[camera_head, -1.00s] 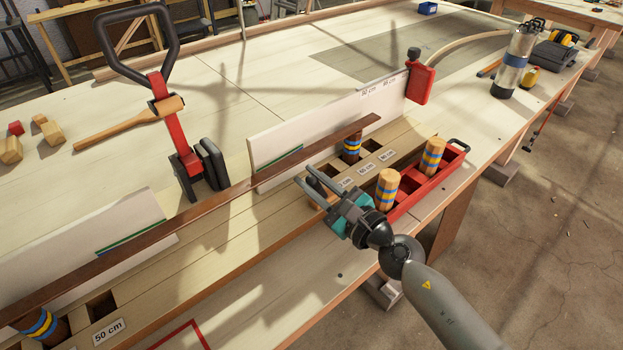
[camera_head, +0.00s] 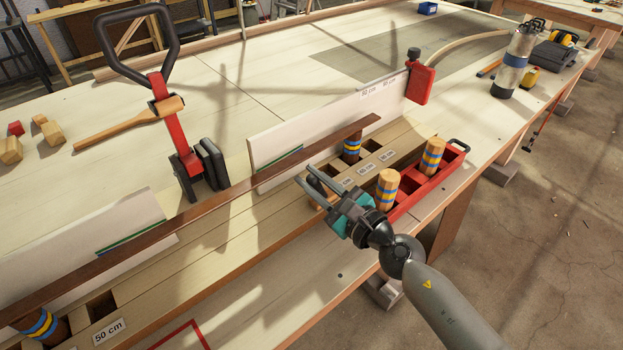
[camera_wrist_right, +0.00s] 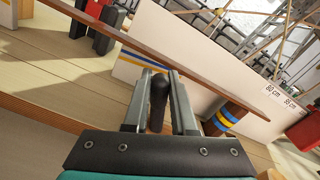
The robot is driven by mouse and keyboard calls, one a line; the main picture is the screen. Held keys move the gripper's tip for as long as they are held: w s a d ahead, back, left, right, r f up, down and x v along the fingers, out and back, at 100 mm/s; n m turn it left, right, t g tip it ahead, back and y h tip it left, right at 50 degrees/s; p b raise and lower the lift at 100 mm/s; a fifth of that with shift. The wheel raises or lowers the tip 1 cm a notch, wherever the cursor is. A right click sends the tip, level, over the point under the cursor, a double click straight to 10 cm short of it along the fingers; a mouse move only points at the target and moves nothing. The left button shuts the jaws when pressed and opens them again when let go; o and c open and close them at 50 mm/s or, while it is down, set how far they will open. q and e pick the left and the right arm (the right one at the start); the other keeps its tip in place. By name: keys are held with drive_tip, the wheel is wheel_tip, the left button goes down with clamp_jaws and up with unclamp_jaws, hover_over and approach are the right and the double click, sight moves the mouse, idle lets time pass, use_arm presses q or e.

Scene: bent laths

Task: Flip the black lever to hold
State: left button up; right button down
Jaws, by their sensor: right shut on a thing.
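My right gripper (camera_head: 305,175) reaches in from the lower right over the near side of the long wooden base. Its fingers are closed around a black rounded lever (camera_head: 316,186), mostly hidden by them in the head view. In the right wrist view the black lever (camera_wrist_right: 158,95) stands upright between the two fingers (camera_wrist_right: 158,75). Its lower end is hidden behind the gripper body. I cannot read any hold mark near it. My left gripper is not in view.
A long brown lath (camera_head: 225,199) runs just beyond the gripper, resting by a striped peg (camera_head: 352,148). A red tray (camera_head: 440,175) with striped pegs sits right of the gripper. White boards (camera_head: 275,145) stand behind the lath. A red clamp (camera_head: 172,140) stands further left.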

drive_tip(key=shift+w+d+r+m, duration=0.15)
drive_tip(key=shift+w+d+m, duration=0.15)
drive_tip(key=shift+m, duration=0.4)
drive_tip(key=shift+w+d+r+m, duration=0.1)
drive_tip(key=shift+w+d+m, duration=0.1)
drive_tip(key=shift+d+m, duration=0.35)
drive_tip(key=shift+w+d+m, duration=0.35)
drive_tip(key=shift+d+m, duration=0.05)
drive_tip(key=shift+m, duration=0.7)
drive_tip(key=shift+w+d+m, duration=0.35)
drive_tip(key=shift+d+m, duration=0.05)
drive_tip(key=shift+m, duration=0.65)
drive_tip(key=c, duration=0.7)
unclamp_jaws()
